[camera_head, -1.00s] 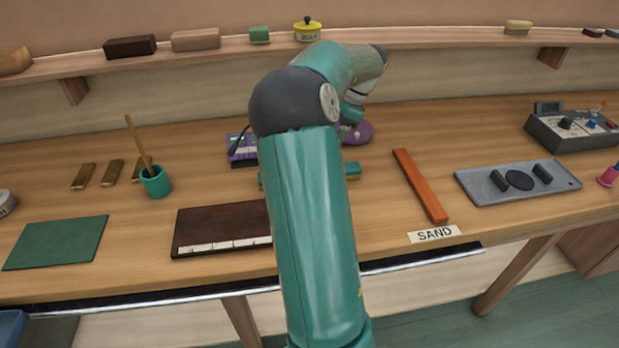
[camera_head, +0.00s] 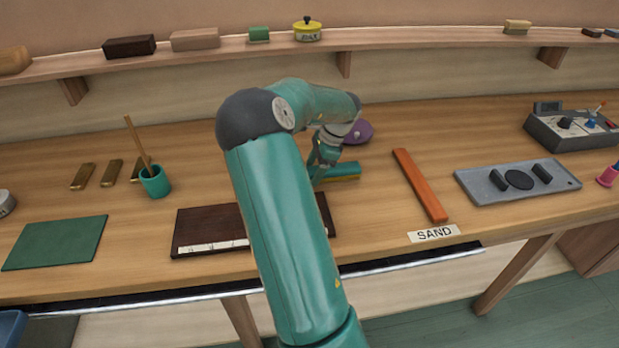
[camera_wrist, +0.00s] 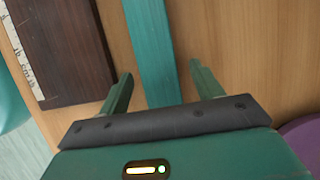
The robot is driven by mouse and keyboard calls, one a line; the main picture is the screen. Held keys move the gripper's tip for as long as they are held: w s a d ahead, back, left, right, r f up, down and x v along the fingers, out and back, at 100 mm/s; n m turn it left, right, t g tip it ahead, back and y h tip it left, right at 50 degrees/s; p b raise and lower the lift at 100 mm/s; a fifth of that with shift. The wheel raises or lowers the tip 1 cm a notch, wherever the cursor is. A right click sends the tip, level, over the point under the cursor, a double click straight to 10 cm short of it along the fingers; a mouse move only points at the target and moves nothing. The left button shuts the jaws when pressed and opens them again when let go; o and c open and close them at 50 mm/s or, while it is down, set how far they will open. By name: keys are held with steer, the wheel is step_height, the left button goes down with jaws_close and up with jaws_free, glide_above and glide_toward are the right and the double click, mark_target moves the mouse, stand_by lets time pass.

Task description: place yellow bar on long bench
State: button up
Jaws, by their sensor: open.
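No all-yellow bar shows on the bench. My gripper (camera_head: 319,172) is low over this bar. In the wrist view my gripper (camera_wrist: 161,85) is open, with one finger on each side of the teal top (camera_wrist: 147,40). Gaps of bare wood show between the bar and both fingers.
The dark brown board (camera_head: 215,219) with a white scale lies in front. An orange bar (camera_head: 419,184) and a grey tray (camera_head: 480,190) lie to the right. A purple round object (camera_head: 359,132) sits behind the gripper. A teal cup (camera_head: 155,182) with a stick stands left.

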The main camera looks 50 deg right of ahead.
steer(key=shift+a+f, duration=0.15)
steer(key=shift+f, duration=0.4)
steer(key=shift+w, duration=0.1)
steer(key=c, duration=1.1)
steer(key=shift+c, duration=0.7)
steer(key=shift+r, duration=0.15)
